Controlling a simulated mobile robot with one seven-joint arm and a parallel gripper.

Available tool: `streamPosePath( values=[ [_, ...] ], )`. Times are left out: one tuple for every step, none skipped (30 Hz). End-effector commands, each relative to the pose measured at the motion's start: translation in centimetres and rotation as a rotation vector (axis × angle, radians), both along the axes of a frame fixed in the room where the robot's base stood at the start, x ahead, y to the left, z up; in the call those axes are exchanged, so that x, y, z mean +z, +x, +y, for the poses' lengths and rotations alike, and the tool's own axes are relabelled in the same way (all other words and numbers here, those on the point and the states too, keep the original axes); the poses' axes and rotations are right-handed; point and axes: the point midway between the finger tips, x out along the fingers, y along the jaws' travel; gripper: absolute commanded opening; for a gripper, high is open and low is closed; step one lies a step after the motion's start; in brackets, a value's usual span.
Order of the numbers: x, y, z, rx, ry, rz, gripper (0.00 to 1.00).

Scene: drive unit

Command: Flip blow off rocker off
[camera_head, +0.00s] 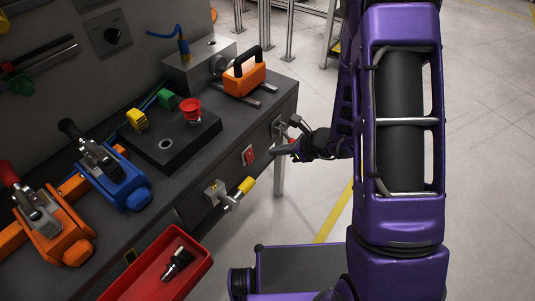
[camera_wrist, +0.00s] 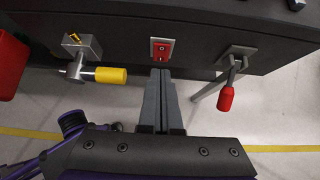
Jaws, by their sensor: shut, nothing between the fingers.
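The red rocker switch (camera_head: 249,156) sits in a light plate on the front face of the dark bench. It also shows in the wrist view (camera_wrist: 162,48), upright on the panel. I cannot read its label or tell which side is pressed. My gripper (camera_head: 277,149) is just right of the rocker in the head view. In the wrist view my gripper (camera_wrist: 160,72) has its fingers together, with the tips just below the rocker. The fingers hold nothing. I cannot tell whether the tips touch the switch.
A yellow-handled lever (camera_wrist: 110,75) is left of the rocker, and a red-handled lever (camera_wrist: 226,98) is right of it. A red tray (camera_head: 150,270) stands at the bench's near end. An emergency button (camera_head: 190,108) and orange clamp (camera_head: 60,230) are on top. Open floor lies right.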

Motion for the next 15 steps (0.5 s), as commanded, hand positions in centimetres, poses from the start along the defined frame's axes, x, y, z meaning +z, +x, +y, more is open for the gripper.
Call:
streamPosePath(
  values=[
    [0.9, -0.3, -0.4, -0.003, 0.0, -0.002, 0.0],
    [1.2, -0.4, -0.6, -0.002, 0.0, -0.002, 0.0],
    [1.6, -0.6, -0.9, -0.002, 0.0, -0.002, 0.0],
    [1.8, -0.7, -1.0, -0.002, 0.0, -0.001, 0.0],
    [2.0, -0.8, -1.1, -0.001, 0.0, -0.001, 0.0],
    [2.2, -0.9, -1.2, 0.0, -0.001, -0.001, 0.0],
    [2.3, -1.0, -1.3, 0.0, -0.001, -0.001, 0.0],
    [2.4, -1.0, -1.3, -0.001, 0.0, -0.001, 0.0],
    [2.4, -1.1, -1.4, 0.0, 0.0, 0.0, 0.0],
    [2.4, -1.1, -1.4, -0.001, 0.0, 0.001, 0.0],
    [2.4, -1.1, -1.4, -0.001, 0.0, 0.001, 0.0],
    [2.4, -1.1, -1.4, -0.001, 0.0, 0.001, 0.0],
    [2.4, -1.1, -1.4, -0.001, 0.0, 0.001, 0.0],
    [2.4, -1.1, -1.4, -0.001, 0.0, 0.001, 0.0],
    [2.4, -1.1, -1.4, -0.001, 0.0, 0.001, 0.0]
  ],
)
